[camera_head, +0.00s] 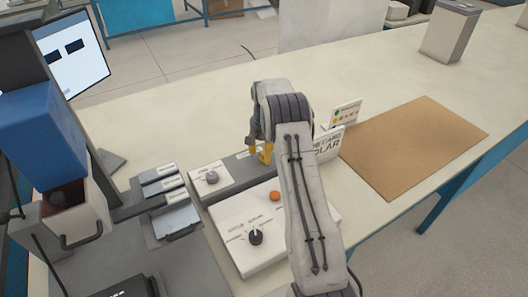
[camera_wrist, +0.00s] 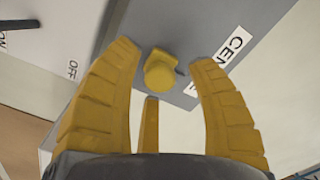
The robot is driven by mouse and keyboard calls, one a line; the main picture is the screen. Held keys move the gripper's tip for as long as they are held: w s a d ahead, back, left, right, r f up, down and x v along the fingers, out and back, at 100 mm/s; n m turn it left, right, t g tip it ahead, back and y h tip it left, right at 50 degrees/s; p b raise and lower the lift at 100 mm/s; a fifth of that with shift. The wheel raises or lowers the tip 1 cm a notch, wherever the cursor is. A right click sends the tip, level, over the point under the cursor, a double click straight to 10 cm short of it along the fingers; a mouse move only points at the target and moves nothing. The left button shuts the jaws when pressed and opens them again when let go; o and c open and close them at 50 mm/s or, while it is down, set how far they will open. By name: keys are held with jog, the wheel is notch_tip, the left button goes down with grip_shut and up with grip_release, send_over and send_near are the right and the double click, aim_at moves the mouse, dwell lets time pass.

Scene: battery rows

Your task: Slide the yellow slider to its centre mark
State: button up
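The yellow slider (camera_wrist: 160,72) shows in the wrist view as a round yellow knob on a grey panel (camera_wrist: 200,25). My gripper (camera_wrist: 164,55) has its yellow fingers spread, one on each side of the slider, with gaps visible between fingers and knob. A third finger shows below the knob. A white label reading "CEN" (camera_wrist: 236,42), partly cut off by a finger, lies just right of the slider. In the head view my gripper (camera_head: 260,153) is low over the grey panel; the slider cannot be told apart from the yellow fingers there.
A white box with a black knob (camera_head: 256,237) and an orange button (camera_head: 275,196) sits in front of the panel. A smaller knob plate (camera_head: 211,178) is to the left. A sign (camera_head: 328,146) stands behind my arm. A brown board (camera_head: 415,145) lies on the right.

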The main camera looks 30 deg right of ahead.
grip_shut()
dwell(0.4)
jog(key=shift+a+b, duration=0.55)
jog(key=shift+a, duration=0.85)
jog(key=shift+o, duration=0.5)
grip_release()
jog(key=shift+d, duration=0.1)
